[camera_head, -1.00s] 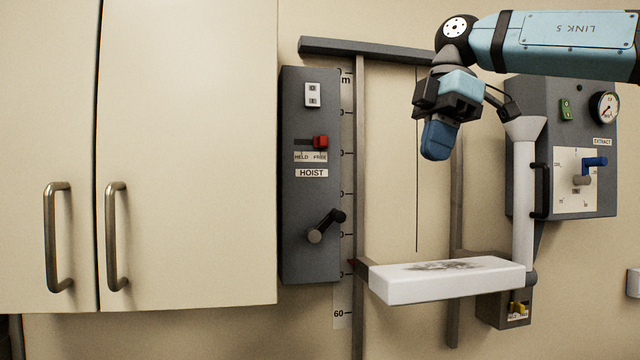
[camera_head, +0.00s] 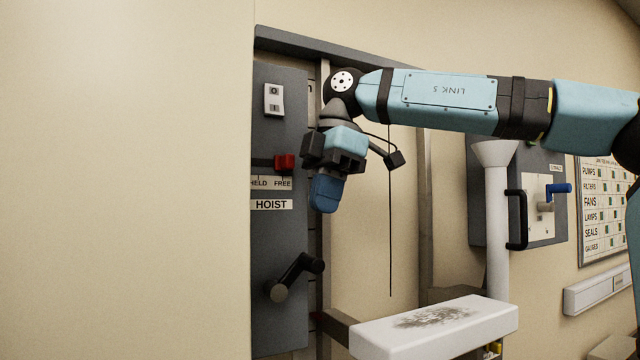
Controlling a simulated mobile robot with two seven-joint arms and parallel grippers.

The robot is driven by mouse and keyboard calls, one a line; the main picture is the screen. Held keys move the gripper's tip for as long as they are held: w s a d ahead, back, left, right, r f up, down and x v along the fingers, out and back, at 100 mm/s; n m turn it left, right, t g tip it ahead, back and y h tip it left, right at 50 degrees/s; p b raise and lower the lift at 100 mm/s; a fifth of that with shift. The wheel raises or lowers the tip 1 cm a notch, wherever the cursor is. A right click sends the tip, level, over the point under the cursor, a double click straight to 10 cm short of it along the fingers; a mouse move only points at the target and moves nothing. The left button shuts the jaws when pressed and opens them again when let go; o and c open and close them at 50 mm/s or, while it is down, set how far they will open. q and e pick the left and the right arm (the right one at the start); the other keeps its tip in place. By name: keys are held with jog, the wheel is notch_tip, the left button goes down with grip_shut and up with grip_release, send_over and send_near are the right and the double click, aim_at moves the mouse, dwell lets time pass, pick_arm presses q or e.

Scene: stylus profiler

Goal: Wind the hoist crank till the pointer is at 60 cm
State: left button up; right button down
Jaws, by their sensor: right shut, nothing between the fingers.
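The grey hoist panel (camera_head: 268,230) carries a HOIST label, a HELD/FREE slider with its red knob (camera_head: 285,162) on the FREE side, and the black crank (camera_head: 294,275), whose round grip points down and left. The white platform (camera_head: 440,325) hangs on a bracket at the rail (camera_head: 323,245). The scale beside the rail is mostly hidden and I cannot read the pointer's height. My right gripper (camera_head: 323,208) is shut and empty, pointing down, in front of the rail area above and right of the crank. My left gripper is not in view.
A cream cupboard side (camera_head: 125,180) fills the left, close to the panel. A white funnel-topped post (camera_head: 497,220) stands behind the platform. A grey box with a blue lever (camera_head: 558,188) and a wall chart (camera_head: 603,212) are at right.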

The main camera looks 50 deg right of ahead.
aim_at(312, 259)
jog(key=f, duration=0.1)
jog(key=w+f, duration=0.1)
jog(key=f, duration=0.1)
jog(key=a+f, duration=0.1)
jog(key=shift+w+f+p, duration=0.35)
jog(key=shift+w+p, duration=0.05)
jog(key=shift+f, duration=0.3)
jog(key=shift+s+a+f, duration=0.15)
jog(key=shift+s+f, duration=0.1)
jog(key=shift+s, duration=0.05)
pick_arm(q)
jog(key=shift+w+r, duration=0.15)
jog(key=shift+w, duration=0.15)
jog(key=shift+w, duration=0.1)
pick_arm(e)
jog(key=shift+w+f, duration=0.1)
jog(key=shift+w, duration=0.1)
